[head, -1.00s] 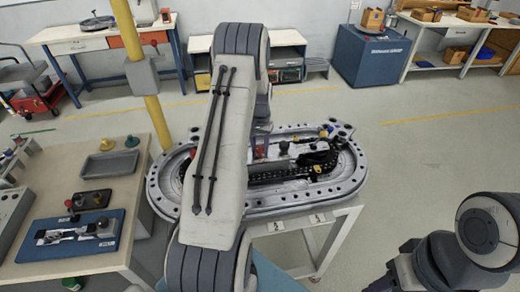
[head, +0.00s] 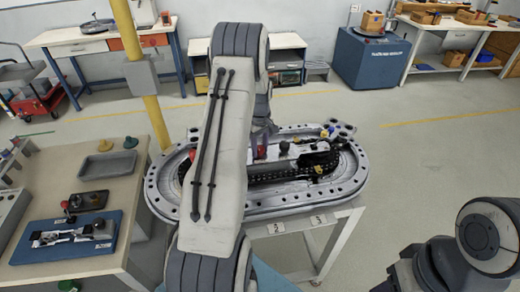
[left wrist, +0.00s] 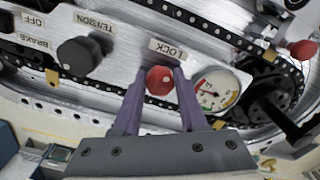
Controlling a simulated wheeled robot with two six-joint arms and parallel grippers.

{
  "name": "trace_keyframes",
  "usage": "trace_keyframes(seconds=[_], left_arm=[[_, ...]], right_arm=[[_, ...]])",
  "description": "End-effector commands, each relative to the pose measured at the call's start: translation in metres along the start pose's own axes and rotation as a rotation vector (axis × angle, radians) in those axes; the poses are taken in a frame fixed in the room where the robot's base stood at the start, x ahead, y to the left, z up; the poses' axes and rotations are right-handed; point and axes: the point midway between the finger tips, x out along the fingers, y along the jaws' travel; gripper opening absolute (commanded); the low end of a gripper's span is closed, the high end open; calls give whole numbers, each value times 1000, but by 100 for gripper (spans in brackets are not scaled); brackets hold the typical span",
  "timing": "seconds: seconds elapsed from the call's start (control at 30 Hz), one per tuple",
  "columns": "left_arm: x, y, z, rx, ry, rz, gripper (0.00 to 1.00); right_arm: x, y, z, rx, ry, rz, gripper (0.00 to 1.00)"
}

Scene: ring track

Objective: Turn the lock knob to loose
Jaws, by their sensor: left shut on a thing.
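The lock knob (left wrist: 160,80) is a red round knob below a LOCK label (left wrist: 167,49) on a silver panel, in the left wrist view. My left gripper (left wrist: 159,84) has its two purple fingers shut on the knob, one on each side. In the head view the gripper (head: 262,138) is at the ring track (head: 345,192), partly hidden behind my arm. No mark showing the knob's setting can be made out. My right arm is at the lower right; its gripper is out of view.
Beside the lock knob are a dark TENSION knob (left wrist: 78,56) and a round gauge (left wrist: 216,90). A chain (left wrist: 215,28) runs along the track. The floor at the right is clear.

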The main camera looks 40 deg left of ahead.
Motion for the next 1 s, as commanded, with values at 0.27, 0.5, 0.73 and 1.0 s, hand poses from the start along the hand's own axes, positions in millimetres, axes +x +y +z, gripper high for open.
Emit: trace_keyframes(seconds=[0.27, 0.5, 0.73, 1.0], left_arm=[[-1, 1, -1, -201, 4, 3, 0], [-2, 1, -1, -305, 4, 3, 0], [-2, 1, -1, -346, 4, 4, 0], [-2, 1, -1, -352, 3, 4, 0]], right_arm=[[3, 0, 0, 0, 0, 0, 50], [4, 0, 0, 0, 0, 0, 50], [4, 0, 0, 0, 0, 0, 50], [4, 0, 0, 0, 0, 0, 50]])
